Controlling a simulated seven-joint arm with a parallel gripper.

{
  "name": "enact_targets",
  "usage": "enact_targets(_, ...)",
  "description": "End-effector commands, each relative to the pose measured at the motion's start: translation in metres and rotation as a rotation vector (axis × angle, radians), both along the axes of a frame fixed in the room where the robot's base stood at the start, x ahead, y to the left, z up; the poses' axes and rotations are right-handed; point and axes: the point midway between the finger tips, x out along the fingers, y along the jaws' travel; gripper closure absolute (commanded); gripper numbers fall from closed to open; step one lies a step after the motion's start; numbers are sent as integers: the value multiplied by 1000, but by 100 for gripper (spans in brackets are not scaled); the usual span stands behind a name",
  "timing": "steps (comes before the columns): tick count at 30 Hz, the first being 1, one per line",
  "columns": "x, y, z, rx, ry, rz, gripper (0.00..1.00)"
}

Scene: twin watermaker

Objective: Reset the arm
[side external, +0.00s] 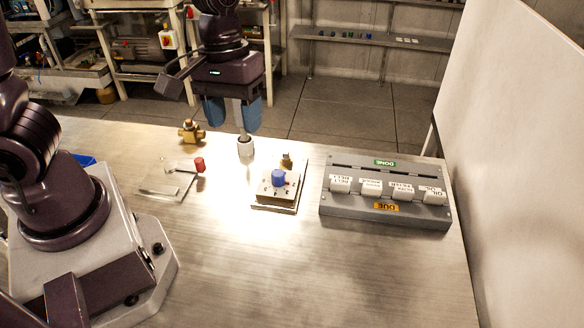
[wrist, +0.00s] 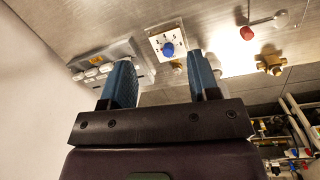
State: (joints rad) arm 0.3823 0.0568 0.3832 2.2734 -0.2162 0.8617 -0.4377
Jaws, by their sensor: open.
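My gripper (side external: 232,113) is open, with its two blue fingers apart and pointing down above the back part of the bench. It also shows in the wrist view (wrist: 162,85), with nothing seen between the fingertips. In the side view a grey-white cylindrical piece (side external: 246,147) appears just below the right finger; I cannot tell whether it touches the finger. The arm's base stands at the left of the bench (side external: 215,280).
A blue-knob dial plate (side external: 277,179) sits mid-bench. A grey DONE/DUE box (side external: 385,215) with several white labelled tabs is right. A red-ended lever (side external: 200,165) and a brass valve (side external: 191,131) are left. A white wall panel (side external: 530,150) borders the right. The front bench is clear.

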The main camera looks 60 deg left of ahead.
Motion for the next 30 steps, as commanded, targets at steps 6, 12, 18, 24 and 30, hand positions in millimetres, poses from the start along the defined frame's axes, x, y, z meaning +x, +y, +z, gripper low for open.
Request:
enact_targets(6,-39,5,56,42,-248,-459,45)
enact_targets(12,-68,16,92,186,-428,-603,45)
enact_targets(18,-78,23,114,263,-538,-567,45)
enact_targets(24,-79,27,118,273,-551,-541,45)
enact_targets(30,-78,27,118,270,-552,-541,45)
